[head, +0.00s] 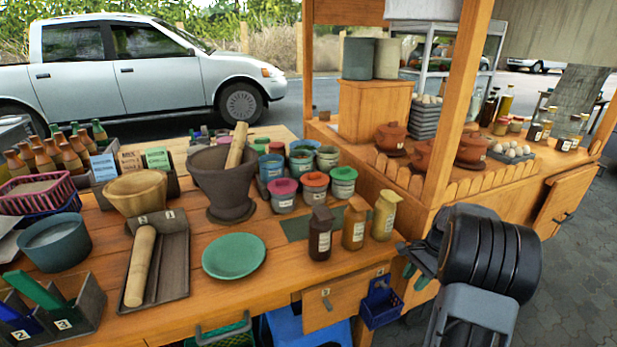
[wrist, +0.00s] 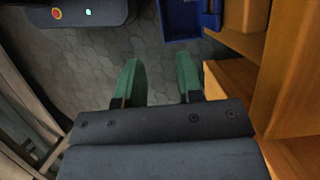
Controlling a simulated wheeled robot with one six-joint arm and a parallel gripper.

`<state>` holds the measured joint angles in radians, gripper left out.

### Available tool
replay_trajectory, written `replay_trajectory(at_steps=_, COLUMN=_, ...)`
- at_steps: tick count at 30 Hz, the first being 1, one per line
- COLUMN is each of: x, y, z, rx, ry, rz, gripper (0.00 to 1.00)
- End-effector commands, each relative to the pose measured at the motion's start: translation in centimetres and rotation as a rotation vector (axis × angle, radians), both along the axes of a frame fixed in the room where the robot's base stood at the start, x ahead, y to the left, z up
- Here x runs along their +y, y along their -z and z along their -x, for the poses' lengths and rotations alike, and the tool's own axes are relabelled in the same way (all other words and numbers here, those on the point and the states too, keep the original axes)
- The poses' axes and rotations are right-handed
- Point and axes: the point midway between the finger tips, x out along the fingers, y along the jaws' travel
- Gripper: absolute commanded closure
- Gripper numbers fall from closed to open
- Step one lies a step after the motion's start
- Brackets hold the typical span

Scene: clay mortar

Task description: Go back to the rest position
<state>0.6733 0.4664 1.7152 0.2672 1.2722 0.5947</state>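My gripper (head: 410,272) is at the right end of the wooden table in the head view, low beside the table's front right corner. In the wrist view, my gripper (wrist: 158,62) has its two green fingers well apart, with only grey paving between them. It holds nothing. The dark clay mortar (head: 220,190) stands upright on the table, with a wooden pestle (head: 237,146) leaning in it. My gripper is well to the right of the mortar.
A blue bin (head: 381,303) hangs on the table's right end near my gripper; it also shows in the wrist view (wrist: 181,18). Three bottles (head: 354,222) stand by that corner. A wooden stall (head: 425,203) is behind my arm. Open paving (head: 570,285) lies to the right.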

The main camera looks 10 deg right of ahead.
Motion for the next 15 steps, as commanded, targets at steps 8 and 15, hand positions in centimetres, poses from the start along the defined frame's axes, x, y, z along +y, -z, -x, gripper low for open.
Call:
replay_trajectory(at_steps=8, x=1.2, y=0.5, z=2.4, rx=-0.076, ry=-0.265, rz=0.064, gripper=0.66)
replay_trajectory(at_steps=15, x=9.2, y=-9.6, z=5.2, rx=-0.221, ry=-0.726, rz=0.226, gripper=0.66)
